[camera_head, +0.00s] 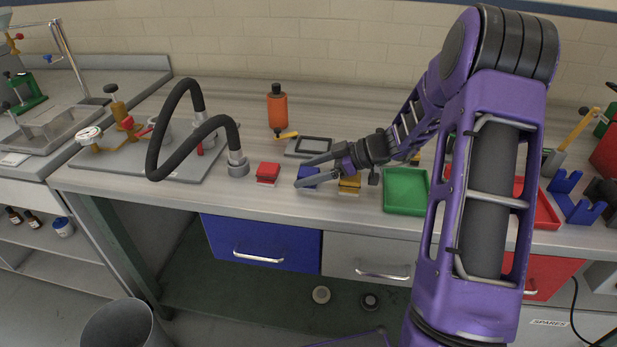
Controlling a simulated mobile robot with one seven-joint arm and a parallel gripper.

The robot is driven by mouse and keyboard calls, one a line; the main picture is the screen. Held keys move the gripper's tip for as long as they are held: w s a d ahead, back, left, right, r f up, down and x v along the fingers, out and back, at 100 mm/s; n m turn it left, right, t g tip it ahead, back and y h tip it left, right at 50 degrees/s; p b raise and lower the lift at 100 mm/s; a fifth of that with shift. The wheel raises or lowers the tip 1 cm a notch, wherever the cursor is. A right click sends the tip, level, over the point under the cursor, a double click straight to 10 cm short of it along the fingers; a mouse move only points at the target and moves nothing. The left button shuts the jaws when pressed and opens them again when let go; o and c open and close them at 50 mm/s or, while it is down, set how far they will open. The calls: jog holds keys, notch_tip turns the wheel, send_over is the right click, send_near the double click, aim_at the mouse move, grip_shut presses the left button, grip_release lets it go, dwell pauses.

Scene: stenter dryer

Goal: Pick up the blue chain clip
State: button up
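The blue chain clip (309,174) is a small blue block on the grey worktop, between a red block and a yellow block. My gripper (299,175) reaches in from the right, its two long fingers spread apart on either side of the clip. One finger passes behind the clip and the other in front, partly covering it. The clip appears to sit at worktop level. I cannot tell whether the fingers touch it or only straddle it.
The red block (267,173) is close left of the fingertips. The yellow block (349,184) lies under my gripper. A black-framed tray (309,147) and an orange bottle (277,110) stand behind. A black hose (161,140) arches at left. A green tray (404,193) is right.

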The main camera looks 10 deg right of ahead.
grip_shut()
jog(key=shift+r, duration=0.2)
